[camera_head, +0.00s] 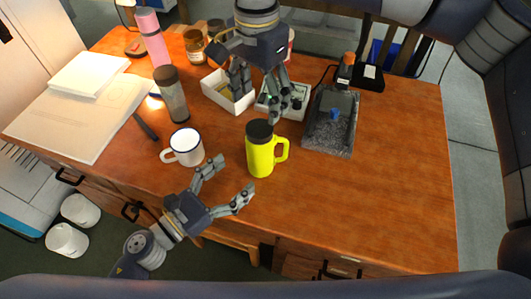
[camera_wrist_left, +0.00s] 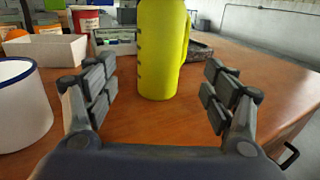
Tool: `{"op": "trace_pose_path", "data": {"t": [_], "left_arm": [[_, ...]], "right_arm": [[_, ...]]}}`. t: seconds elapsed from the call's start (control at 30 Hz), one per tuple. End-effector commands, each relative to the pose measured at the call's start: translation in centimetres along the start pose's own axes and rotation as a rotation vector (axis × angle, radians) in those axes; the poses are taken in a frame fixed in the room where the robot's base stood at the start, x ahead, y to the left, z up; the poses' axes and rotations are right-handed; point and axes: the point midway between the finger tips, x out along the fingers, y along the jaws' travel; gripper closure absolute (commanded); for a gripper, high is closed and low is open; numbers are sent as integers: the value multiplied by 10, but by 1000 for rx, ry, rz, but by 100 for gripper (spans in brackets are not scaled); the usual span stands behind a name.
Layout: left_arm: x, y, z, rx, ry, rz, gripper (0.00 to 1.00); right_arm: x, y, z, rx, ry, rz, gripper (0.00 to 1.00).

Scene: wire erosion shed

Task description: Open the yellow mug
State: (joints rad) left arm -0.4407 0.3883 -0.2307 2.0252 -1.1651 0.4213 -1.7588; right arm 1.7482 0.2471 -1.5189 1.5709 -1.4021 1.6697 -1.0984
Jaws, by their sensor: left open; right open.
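The yellow mug (camera_head: 261,155) stands upright on the wooden table, with a black lid (camera_head: 259,131) on top and its handle to the right. In the left wrist view the yellow mug (camera_wrist_left: 162,50) stands beyond and between the fingers; its top is cut off. My left gripper (camera_head: 222,184) is open and empty, just in front of the mug and apart from it. It also shows in the left wrist view (camera_wrist_left: 158,105). My right gripper (camera_head: 261,98) is open above and behind the mug, over the small device and the white box.
A white enamel mug (camera_head: 187,147) stands close left of my left gripper. A dark bottle (camera_head: 172,95), a pink bottle (camera_head: 152,38), a white box (camera_head: 219,91) and a grey tray (camera_head: 330,140) stand around. The table's right side (camera_head: 405,180) is clear.

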Motion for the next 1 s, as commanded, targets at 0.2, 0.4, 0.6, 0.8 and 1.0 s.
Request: {"op": "trace_pose_path", "data": {"t": [0.2, 0.4, 0.6, 0.8, 1.0], "left_arm": [[39, 1, 2, 0, -4, 0, 24], [72, 1, 2, -1, -2, 1, 24], [91, 1, 1, -3, -1, 3, 24], [96, 1, 1, -5, 0, 4, 24], [96, 1, 1, -5, 0, 4, 28]], "right_arm": [[0, 0, 1, 0, -4, -1, 34], [0, 0, 2, 0, -5, -2, 34], [0, 0, 2, 0, -6, -2, 34], [0, 0, 2, 0, -6, -2, 34], [0, 0, 2, 0, -6, -2, 34]]}}
